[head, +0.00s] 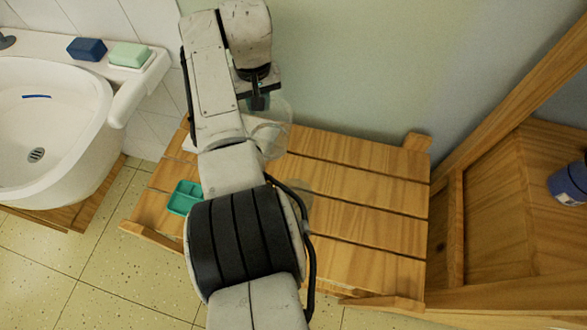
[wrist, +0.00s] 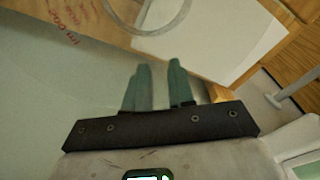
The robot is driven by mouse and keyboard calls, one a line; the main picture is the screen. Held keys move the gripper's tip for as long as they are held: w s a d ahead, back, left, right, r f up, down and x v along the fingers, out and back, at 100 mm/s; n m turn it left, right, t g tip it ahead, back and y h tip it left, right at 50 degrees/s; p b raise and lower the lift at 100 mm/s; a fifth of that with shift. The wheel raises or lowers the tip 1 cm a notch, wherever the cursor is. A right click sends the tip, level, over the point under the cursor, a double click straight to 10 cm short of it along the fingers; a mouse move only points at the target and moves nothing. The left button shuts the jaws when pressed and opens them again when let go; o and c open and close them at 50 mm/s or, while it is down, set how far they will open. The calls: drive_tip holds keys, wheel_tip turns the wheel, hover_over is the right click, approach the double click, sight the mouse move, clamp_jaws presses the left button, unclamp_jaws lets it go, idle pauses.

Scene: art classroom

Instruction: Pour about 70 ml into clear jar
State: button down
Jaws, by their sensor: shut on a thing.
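My gripper (head: 260,103) is over the back of the slatted wooden bench, partly hidden by my arm. It is shut on a clear see-through vessel (head: 280,112), whose outline shows beside and below the fingers. In the wrist view the teal fingers (wrist: 158,75) stand close together, and a clear round rim (wrist: 165,18) shows beyond them. A second faint clear round shape (head: 299,194), perhaps the clear jar, stands on the bench right of my arm, partly hidden by it. I cannot make out any liquid or its level.
A teal divided tray (head: 184,198) lies on the bench (head: 365,210) left of my arm. A sink (head: 60,125) with a blue block (head: 87,49) and a green block (head: 129,55) is at left. Wooden furniture (head: 510,220) stands at right. The bench's right half is clear.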

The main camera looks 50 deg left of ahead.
drive_tip(key=r+p, duration=0.1)
drive_tip(key=p, duration=0.1)
drive_tip(key=r+y+p, duration=0.1)
drive_tip(key=p, duration=0.2)
drive_tip(key=d+r+p, duration=0.1)
drive_tip(key=p, duration=0.1)
drive_tip(key=shift+s+d+r+t+y+p, duration=0.1)
drive_tip(key=shift+s+r+t+y+p, duration=0.15)
drive_tip(key=shift+r+t+y+p, duration=0.15)
drive_tip(key=shift+s+d+p, duration=0.1)
drive_tip(key=shift+d+p, duration=0.05)
drive_tip(key=shift+p, duration=0.45)
drive_tip(key=y+p, duration=0.1)
drive_tip(key=d+t+y+p, duration=0.1)
drive_tip(key=shift+s+d+r+p, duration=0.15)
drive_tip(key=shift+s+d+p, duration=0.15)
drive_tip(key=shift+p, duration=0.05)
drive_tip(key=s+d+r+t+y, duration=0.2)
drive_tip(key=d+r+y, duration=0.2)
drive_tip(key=r+y, duration=0.1)
drive_tip(key=shift+d+r+y+b, duration=0.15)
drive_tip(key=shift+r+y+b, duration=0.2)
drive_tip(key=shift+y, duration=0.25)
drive_tip(key=shift+s+d+r+t, duration=0.1)
drive_tip(key=shift+d+r+t, duration=0.1)
drive_tip(key=shift+t, duration=0.1)
drive_tip(key=shift+s+d+r+y+b, duration=0.1)
drive_tip(key=shift+d+r+y+b, duration=0.15)
drive_tip(key=shift+r+y+b, duration=0.3)
